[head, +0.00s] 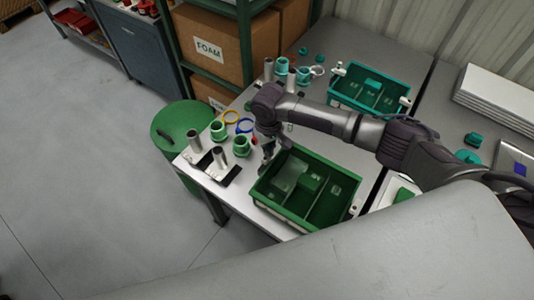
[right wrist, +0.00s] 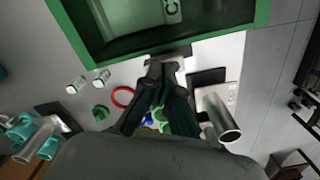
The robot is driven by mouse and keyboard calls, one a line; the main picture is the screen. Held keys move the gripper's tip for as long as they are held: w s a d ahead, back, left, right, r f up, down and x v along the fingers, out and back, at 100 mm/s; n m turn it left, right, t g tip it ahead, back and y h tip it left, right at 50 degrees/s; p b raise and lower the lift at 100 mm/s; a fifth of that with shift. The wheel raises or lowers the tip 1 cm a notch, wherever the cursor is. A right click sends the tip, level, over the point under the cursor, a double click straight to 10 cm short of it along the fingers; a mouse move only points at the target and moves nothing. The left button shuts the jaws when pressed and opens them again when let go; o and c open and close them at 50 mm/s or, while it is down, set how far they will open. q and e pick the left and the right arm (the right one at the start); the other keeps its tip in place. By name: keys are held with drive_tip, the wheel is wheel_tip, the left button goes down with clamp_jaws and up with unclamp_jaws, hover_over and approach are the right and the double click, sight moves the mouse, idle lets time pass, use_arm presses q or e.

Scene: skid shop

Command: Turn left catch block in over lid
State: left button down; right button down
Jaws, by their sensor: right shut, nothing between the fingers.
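A green crate (head: 305,224) with inner compartments stands on the bench in the head view. Its rim (right wrist: 195,40) crosses the top of the right wrist view. A pale catch block (head: 355,207) shows at its right end. At its left end, a small greyish block (right wrist: 178,55) shows by the outer wall in the right wrist view, partly behind my fingertips. I cannot tell how it is turned, nor whether a clear lid covers the crate. My right gripper (right wrist: 160,70) is shut and empty beside that end, also seen in the head view (head: 267,160). My left gripper is out of view.
A teal crate (head: 339,99) with pale end blocks stands behind. Metal tubes on dark plates (head: 232,174), green rings and coloured bands crowd the bench left of the green crate. A green drum (head: 170,125) stands by the bench; a shelf holds FOAM boxes (head: 225,45).

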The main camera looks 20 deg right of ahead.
drive_tip(key=shift+r, duration=0.2)
drive_tip(key=shift+w+a+f, duration=0.1)
drive_tip(key=shift+w, duration=0.1)
drive_tip(key=shift+w+a+b, duration=0.3)
drive_tip(key=shift+w, duration=0.25)
drive_tip(key=shift+w+a+b, duration=0.25)
drive_tip(key=shift+w+b, duration=0.05)
drive_tip(key=shift+w, duration=0.2)
drive_tip(key=shift+f, duration=0.75)
drive_tip(key=shift+s+d, duration=0.1)
